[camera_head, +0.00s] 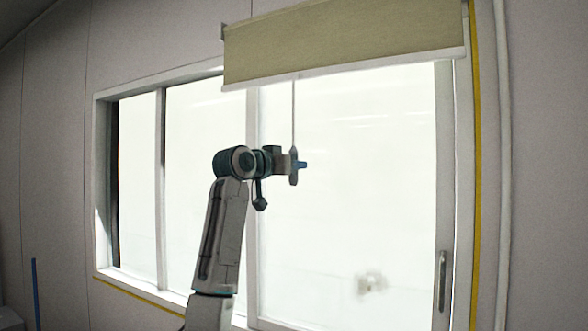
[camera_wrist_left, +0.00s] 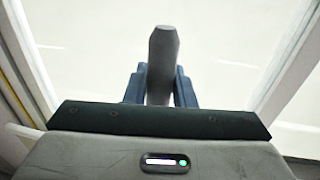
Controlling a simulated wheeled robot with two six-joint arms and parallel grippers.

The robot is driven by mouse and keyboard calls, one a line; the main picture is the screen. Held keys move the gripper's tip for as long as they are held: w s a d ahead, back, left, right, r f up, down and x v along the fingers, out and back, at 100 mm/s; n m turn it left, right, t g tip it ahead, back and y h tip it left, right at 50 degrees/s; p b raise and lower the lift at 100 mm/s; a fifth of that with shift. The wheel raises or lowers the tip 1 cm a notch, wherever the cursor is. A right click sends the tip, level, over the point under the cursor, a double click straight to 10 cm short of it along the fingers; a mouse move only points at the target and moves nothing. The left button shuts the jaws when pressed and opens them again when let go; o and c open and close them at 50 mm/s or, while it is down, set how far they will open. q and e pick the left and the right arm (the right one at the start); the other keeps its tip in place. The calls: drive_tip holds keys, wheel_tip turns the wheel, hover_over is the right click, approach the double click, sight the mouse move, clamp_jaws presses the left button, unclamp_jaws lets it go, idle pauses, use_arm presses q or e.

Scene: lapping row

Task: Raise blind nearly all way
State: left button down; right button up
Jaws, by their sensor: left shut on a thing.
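The olive-green blind (camera_head: 345,38) hangs across the top of the window, with a pale bar along its lower edge. A thin cord (camera_head: 294,110) runs down from the blind to a grey pull handle (camera_head: 293,168). My left gripper (camera_head: 301,165) is shut on the pull handle in front of the glass. In the left wrist view the grey handle (camera_wrist_left: 162,62) stands upright between the blue fingertips (camera_wrist_left: 160,85). The handle's lower part is hidden behind the gripper body in that view. My right gripper is not in view.
The window (camera_head: 350,230) has white frames and bright panes below the blind. A grey window handle (camera_head: 442,280) sits on the right frame. A pale pipe (camera_head: 503,150) and a yellow strip (camera_head: 475,170) run down the wall at right.

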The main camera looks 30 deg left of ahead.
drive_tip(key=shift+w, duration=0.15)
use_arm(q)
drive_tip(key=c, duration=1.3)
unclamp_jaws()
drive_tip(key=shift+f, duration=0.1)
drive_tip(key=shift+o, duration=0.2)
drive_tip(key=shift+w, duration=0.1)
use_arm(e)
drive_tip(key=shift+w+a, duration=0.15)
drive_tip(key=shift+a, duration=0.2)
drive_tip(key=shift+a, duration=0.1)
use_arm(q)
drive_tip(key=s+a+b, duration=0.2)
drive_tip(key=s+b, duration=0.4)
drive_tip(key=s, duration=0.4)
drive_tip(key=shift+s, duration=0.35)
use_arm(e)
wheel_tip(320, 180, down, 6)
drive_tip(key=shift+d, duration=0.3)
use_arm(q)
drive_tip(key=shift+f, duration=0.1)
